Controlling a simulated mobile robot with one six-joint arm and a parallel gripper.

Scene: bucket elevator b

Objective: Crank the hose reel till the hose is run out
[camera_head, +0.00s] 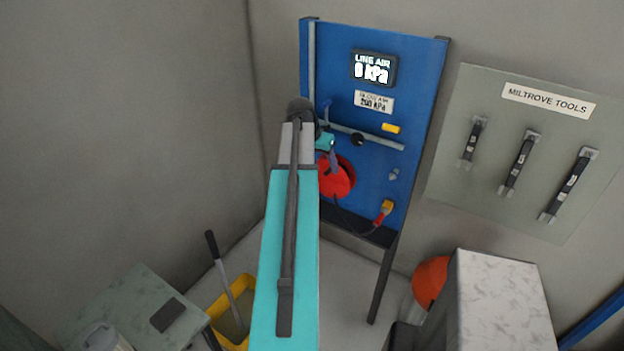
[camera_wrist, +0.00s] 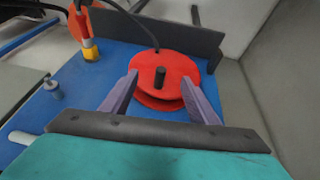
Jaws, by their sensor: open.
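The red hose reel (camera_head: 338,178) is mounted on the blue panel (camera_head: 412,75), partly hidden behind my arm in the head view. In the wrist view the reel (camera_wrist: 158,68) shows as a red disc with a short dark crank knob (camera_wrist: 160,77) standing up from it. My gripper (camera_wrist: 163,88) is open, with one purple finger on each side of the knob and a gap to both. I cannot tell how deep the fingers reach along the knob. A dark hose (camera_wrist: 132,18) leads away from the reel. A red and yellow fitting (camera_head: 384,209) sits lower right on the panel.
A display (camera_head: 374,68) on the panel reads LINE AIR 0 kPa. A tool board (camera_head: 530,150) hangs to the right. A yellow bucket (camera_head: 220,308), a green table (camera_head: 135,310) and a grey block (camera_head: 500,300) stand below. A dark ledge (camera_wrist: 160,35) lies beyond the reel.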

